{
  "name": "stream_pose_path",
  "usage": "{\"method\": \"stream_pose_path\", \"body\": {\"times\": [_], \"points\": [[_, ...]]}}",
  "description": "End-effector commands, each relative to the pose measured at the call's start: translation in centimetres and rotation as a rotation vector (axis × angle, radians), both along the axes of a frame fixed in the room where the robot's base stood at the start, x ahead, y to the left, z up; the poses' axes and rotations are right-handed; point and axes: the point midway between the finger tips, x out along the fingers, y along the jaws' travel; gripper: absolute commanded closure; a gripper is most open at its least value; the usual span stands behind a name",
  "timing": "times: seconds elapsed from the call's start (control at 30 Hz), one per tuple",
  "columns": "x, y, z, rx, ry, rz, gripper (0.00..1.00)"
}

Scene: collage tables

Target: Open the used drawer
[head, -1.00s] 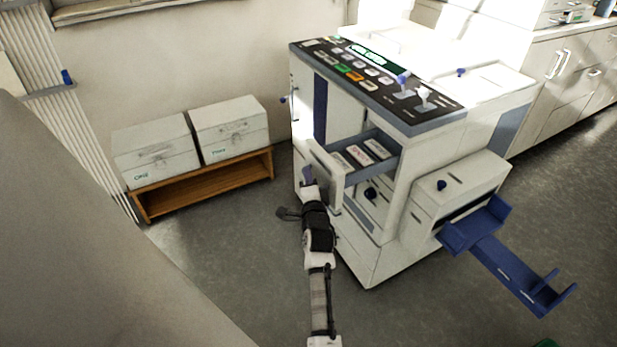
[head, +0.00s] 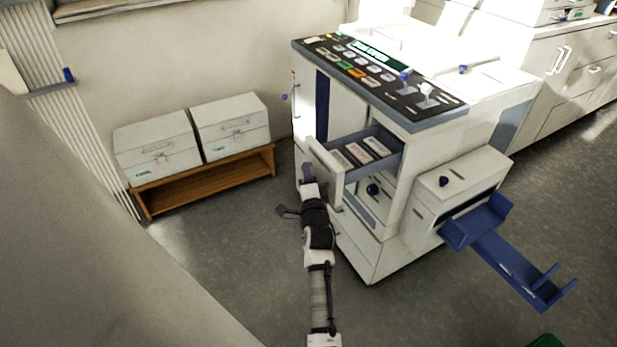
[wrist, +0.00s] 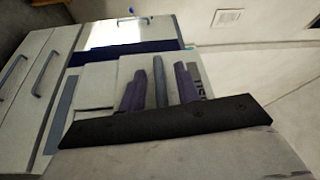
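The drawer (head: 368,163) is pulled out from the front of the white machine (head: 392,228), with several small light boxes inside it. My gripper (head: 307,173) is at the outer face of its white front panel (head: 324,159). In the wrist view, the two purple fingers of my gripper (wrist: 160,85) stand apart, on either side of a grey bar handle (wrist: 159,76). Narrow gaps seem to show between fingers and bar. In the head view the handle is hidden by my gripper.
A blue tray arm (head: 508,262) juts from the machine's lower right. Two white boxes (head: 157,147) (head: 231,124) sit on a low wooden shelf (head: 205,178) by the wall. Grey floor (head: 235,235) is clear between shelf and machine. White cabinets (head: 570,75) stand at the back right.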

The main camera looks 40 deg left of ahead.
Motion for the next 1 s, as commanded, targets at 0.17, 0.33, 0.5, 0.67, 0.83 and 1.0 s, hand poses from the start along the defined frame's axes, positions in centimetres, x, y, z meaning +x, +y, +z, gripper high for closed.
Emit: {"method": "stream_pose_path", "body": {"times": [0.17,0.33,0.5,0.67,0.83,1.0], "points": [[-0.8,-0.8,-0.2,-0.001,0.001,0.000,0.68],[-2.8,-2.9,-0.6,-0.002,0.001,0.000,0.68],[-5.4,-5.7,-0.9,-0.001,0.001,-0.002,0.68],[-7.6,-7.8,-1.1,-0.001,0.001,-0.001,0.68],[-9.1,-9.2,-1.2,-0.001,0.001,0.000,0.68],[-9.6,-9.8,-1.1,-0.001,0.001,0.000,0.68]]}}
